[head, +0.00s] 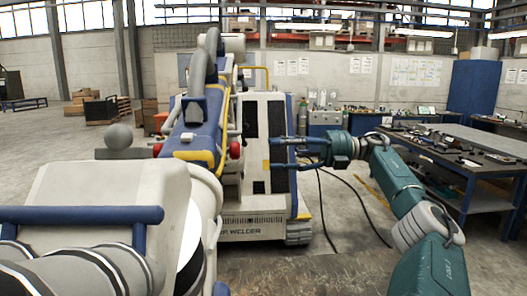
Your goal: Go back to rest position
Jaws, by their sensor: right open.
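My right arm, teal with grey joint covers, comes in from the lower right. Its gripper (274,153) points left with two dark blue fingers spread apart and nothing between them. In the picture the fingers overlap the dark front panel of a white and blue welder machine (246,218); I cannot tell how far apart they are in depth. My left gripper is not in view.
A large white and blue jointed arm (100,186) fills the left foreground. A dark workbench (462,157) with tools stands at right, with a blue cabinet (473,86) behind. Cables (327,215) lie on the floor beside the welder. Open floor (50,142) shows at far left.

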